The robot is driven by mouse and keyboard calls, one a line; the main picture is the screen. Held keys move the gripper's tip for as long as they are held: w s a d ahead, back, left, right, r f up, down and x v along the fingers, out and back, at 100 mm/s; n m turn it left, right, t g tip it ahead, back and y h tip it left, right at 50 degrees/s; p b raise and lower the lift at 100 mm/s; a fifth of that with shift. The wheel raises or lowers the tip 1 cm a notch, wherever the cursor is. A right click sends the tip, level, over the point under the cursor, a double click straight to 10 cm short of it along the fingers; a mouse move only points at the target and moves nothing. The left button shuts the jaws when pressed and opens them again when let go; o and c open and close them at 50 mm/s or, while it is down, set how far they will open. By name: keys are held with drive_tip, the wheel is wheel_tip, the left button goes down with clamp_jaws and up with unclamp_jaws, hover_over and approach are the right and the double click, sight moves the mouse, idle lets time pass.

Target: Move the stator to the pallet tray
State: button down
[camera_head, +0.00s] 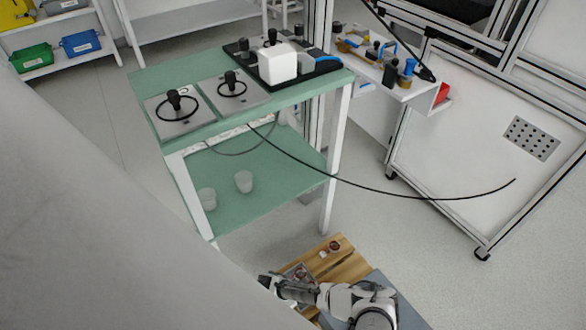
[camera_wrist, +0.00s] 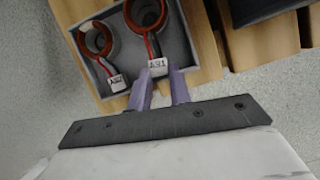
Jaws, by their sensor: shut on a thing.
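In the wrist view, a stator (camera_wrist: 131,18) with a copper-red ring, red and dark leads and a white label (camera_wrist: 157,65) sits at the upper middle. My gripper (camera_wrist: 160,76) has its two purple-grey fingers on either side of that label and is shut on this stator by its label end. A second, similar stator (camera_wrist: 84,43) lies to its left in the grey tray (camera_wrist: 100,88). The held stator is over or in this tray; its height cannot be told. The wooden pallet (camera_wrist: 207,45) lies under the tray. In the head view, my arm partly hides the tray.
In the head view, a small reddish part (camera_head: 333,247) rests on the wooden pallet (camera_head: 347,268). A green two-level table (camera_head: 190,140) with plates and a white block (camera_head: 277,63) stands behind. A dark cable (camera_head: 370,186) hangs across. Grey floor (camera_head: 420,230) is free at right.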

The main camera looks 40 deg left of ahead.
drive_tip(key=shift+s+f, duration=0.1)
drive_tip(key=shift+f, duration=0.65)
drive_tip(key=c, duration=1.2)
unclamp_jaws()
drive_tip(key=shift+s+f+b, duration=0.1)
drive_tip(key=shift+b, duration=0.2)
drive_tip(key=w+p+v, duration=0.1)
drive_tip(key=p+v, duration=0.3)
drive_tip(key=v, duration=1.1)
drive_tip(key=shift+a+r+p, duration=0.25)
drive_tip(key=shift+r+p, duration=0.05)
drive_tip(key=shift+r, duration=0.05)
